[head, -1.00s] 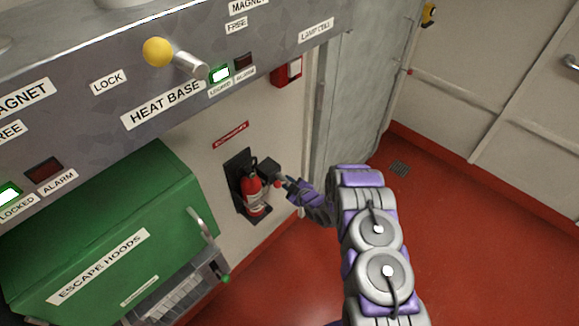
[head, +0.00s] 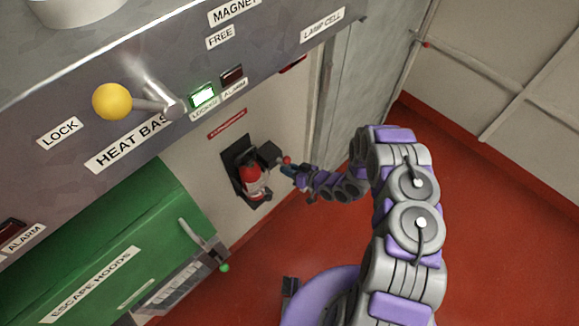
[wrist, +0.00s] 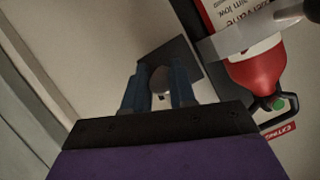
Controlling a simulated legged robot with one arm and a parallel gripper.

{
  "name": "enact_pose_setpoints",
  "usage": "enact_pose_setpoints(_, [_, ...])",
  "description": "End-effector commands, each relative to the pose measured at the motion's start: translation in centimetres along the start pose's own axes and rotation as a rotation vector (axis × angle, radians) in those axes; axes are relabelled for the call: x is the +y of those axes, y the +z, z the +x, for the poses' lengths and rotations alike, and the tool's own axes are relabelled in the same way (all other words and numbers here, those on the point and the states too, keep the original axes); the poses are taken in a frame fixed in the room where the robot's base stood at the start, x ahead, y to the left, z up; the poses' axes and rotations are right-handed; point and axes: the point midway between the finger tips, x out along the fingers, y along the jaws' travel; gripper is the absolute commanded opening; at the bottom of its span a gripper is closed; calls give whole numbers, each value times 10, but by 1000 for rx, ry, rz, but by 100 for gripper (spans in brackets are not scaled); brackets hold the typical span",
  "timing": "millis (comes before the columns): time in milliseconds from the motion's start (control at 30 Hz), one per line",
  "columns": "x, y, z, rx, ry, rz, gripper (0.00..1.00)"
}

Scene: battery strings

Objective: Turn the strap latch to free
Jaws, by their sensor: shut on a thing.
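A red fire extinguisher (head: 251,178) with a pale label hangs on a black wall bracket (head: 240,188) in the head view. A dark block (head: 268,153) projects at its right, and a small red knob (head: 287,160) shows beside it. My gripper (head: 285,170) reaches in from the right at this knob. In the wrist view the extinguisher (wrist: 258,75) appears upside down, with a grey strap (wrist: 240,37) across it.
A grey panel (head: 180,60) with a yellow-knobbed lever (head: 112,101) overhangs at upper left. A green escape-hood box (head: 110,240) with a handle stands left of the extinguisher. A grey door frame (head: 345,90) is to the right. The red floor (head: 480,230) is clear at right.

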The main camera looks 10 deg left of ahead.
Motion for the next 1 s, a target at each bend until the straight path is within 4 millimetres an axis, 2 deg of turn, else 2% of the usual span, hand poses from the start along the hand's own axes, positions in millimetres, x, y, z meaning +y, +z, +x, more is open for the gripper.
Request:
enact_pose_setpoints(400, [3,0,1,3,-75,192,0])
enact_pose_setpoints(1000, [4,-2,1,5,-84,225,0])
